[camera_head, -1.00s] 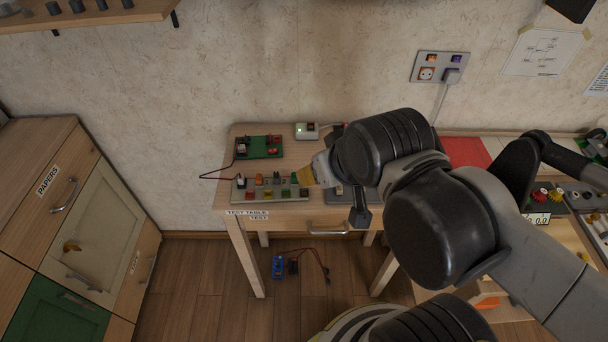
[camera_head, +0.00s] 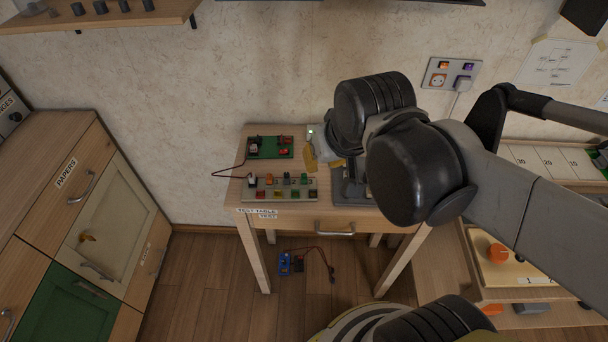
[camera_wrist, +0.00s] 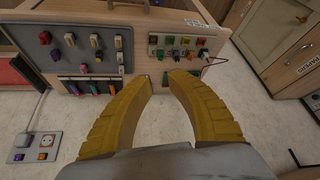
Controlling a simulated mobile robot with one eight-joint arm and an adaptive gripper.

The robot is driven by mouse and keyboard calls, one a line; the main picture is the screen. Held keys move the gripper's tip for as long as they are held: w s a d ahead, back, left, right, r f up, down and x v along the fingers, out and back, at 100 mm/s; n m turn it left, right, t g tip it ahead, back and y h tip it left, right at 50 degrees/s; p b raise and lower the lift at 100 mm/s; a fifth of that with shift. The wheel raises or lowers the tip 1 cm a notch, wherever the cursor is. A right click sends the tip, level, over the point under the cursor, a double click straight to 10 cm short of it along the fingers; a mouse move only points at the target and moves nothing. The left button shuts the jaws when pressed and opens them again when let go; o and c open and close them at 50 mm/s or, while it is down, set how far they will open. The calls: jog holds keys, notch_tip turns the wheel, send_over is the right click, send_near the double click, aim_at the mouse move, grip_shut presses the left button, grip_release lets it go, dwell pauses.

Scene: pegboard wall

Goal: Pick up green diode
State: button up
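The green diode (camera_head: 304,178) seems to be the green upright part at the right end of the far row on a grey component strip (camera_head: 246,194), on the test table (camera_head: 232,190). In the wrist view the green part (camera_wrist: 160,55) shows just beyond the fingertips, on the strip's lower left. My gripper (camera_head: 311,158) has yellow fingers and is behind the strip in the head view. In the wrist view my gripper (camera_wrist: 161,78) is open, with nothing between its fingers. The fingertips look apart from the green part.
Orange, dark and white parts share the strip. A green board (camera_head: 268,153) with a red wire lies behind it. A grey panel (camera_wrist: 115,43) with several components stands beside the strip. A wall socket (camera_head: 448,74) is at the upper right.

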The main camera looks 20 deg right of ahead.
jog(key=w+r+g+p, duration=0.1)
jog(key=w+g+p, duration=0.15)
jog(key=w, duration=0.25)
jog(key=m+g+p, duration=0.3)
jog(key=p, duration=0.3)
send_over(304, 174)
notch_tip(304, 174, down, 7)
jog(key=f, duration=0.2)
jog(key=f+b, duration=0.1)
jog(key=f, duration=0.1)
jog(key=f+b, duration=0.1)
jog(key=f, duration=0.1)
jog(key=shift+w+d+f, duration=0.1)
jog(key=shift+w+d, duration=0.1)
jog(key=shift+w, duration=0.1)
jog(key=f+b, duration=0.1)
jog(key=f, duration=0.1)
jog(key=f+b, duration=0.1)
jog(key=f, duration=0.1)
jog(key=f+b, duration=0.1)
jog(key=shift+s+a+f, duration=0.2)
jog(key=shift+s+f, duration=0.1)
jog(key=shift+f, duration=0.1)
jog(key=shift+r, duration=0.1)
grip_shut()
